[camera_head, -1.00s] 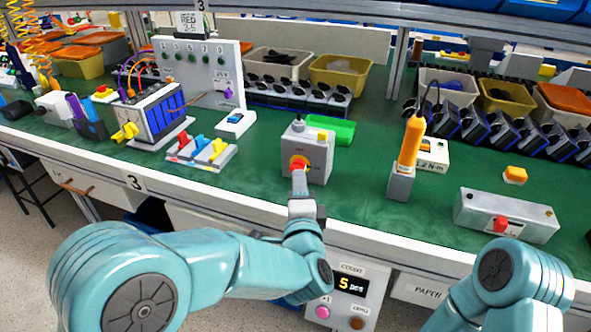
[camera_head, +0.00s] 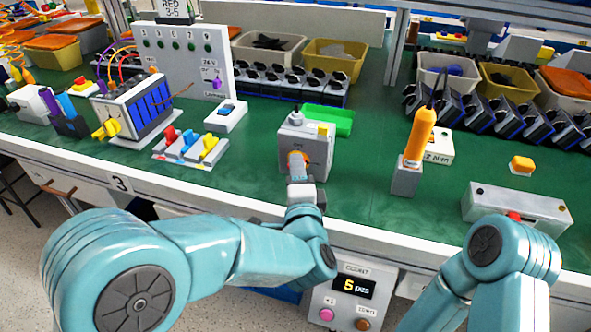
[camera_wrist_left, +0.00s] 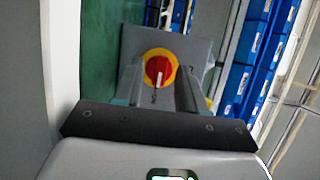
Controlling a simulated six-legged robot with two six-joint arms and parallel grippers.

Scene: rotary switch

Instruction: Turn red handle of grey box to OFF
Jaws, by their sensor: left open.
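The grey box (camera_head: 318,150) stands on the green bench top in the middle of the head view. The red handle (camera_wrist_left: 158,70) sits on a yellow disc on the box's front face in the left wrist view, with a white mark along it. My left gripper (camera_head: 297,163) is in front of the handle and mostly covers it in the head view. In the left wrist view its fingers (camera_wrist_left: 160,92) are open on either side below the handle. Whether they touch it I cannot tell.
An orange screwdriver (camera_head: 419,138) stands in a grey holder right of the box. A green tray (camera_head: 335,120) lies behind it. A block with coloured switches (camera_head: 191,148) is to the left. A grey control box (camera_head: 515,208) is at the right. Bench top between these is clear.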

